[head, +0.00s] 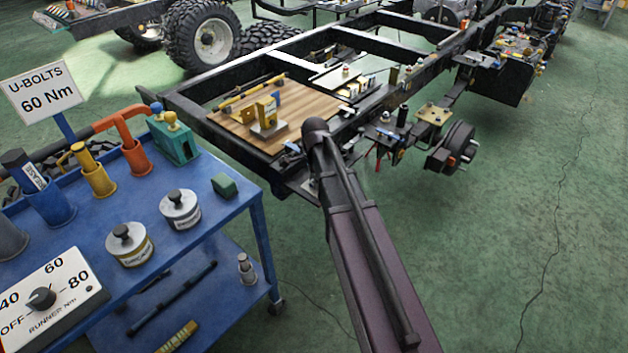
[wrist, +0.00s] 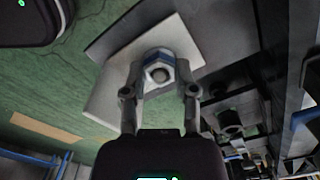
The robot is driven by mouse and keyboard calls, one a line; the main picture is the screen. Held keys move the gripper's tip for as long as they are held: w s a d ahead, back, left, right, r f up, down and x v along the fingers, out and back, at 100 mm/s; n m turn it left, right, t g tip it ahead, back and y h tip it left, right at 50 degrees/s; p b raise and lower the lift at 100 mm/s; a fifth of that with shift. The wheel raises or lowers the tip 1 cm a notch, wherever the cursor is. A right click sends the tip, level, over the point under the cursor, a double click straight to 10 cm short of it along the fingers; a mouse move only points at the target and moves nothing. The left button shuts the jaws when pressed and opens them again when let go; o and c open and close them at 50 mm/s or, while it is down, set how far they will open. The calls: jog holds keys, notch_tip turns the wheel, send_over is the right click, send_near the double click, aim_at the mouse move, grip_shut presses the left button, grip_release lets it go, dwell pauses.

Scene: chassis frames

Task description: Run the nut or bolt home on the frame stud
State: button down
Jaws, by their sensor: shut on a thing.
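In the wrist view my gripper (wrist: 159,84) is shut on a hex nut or bolt head (wrist: 158,70), grey with a blue band and a round grey centre. One finger lies on each side of it. A pale square plate (wrist: 108,102) shows behind it. Whether the hex piece sits on a stud or is clear of one, I cannot tell. The black chassis frame (head: 202,125) runs away to the upper right in the head view. There my arm hides the gripper and the held piece, and I cannot pick out the frame stud.
A blue cart (head: 222,214) at the left holds tins, coloured tools and a runner dial panel (head: 48,296). A sign (head: 42,92) reads U-BOLTS 60 Nm. A wooden board (head: 232,118) with parts lies across the frame. The green floor at the right is clear.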

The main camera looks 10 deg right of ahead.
jog(key=m, duration=0.5)
jog(key=shift+d+m, duration=0.3)
jog(key=shift+c, duration=1.6)
grip_release()
jog(key=shift+a, duration=0.1)
jog(key=shift+c, duration=1.1)
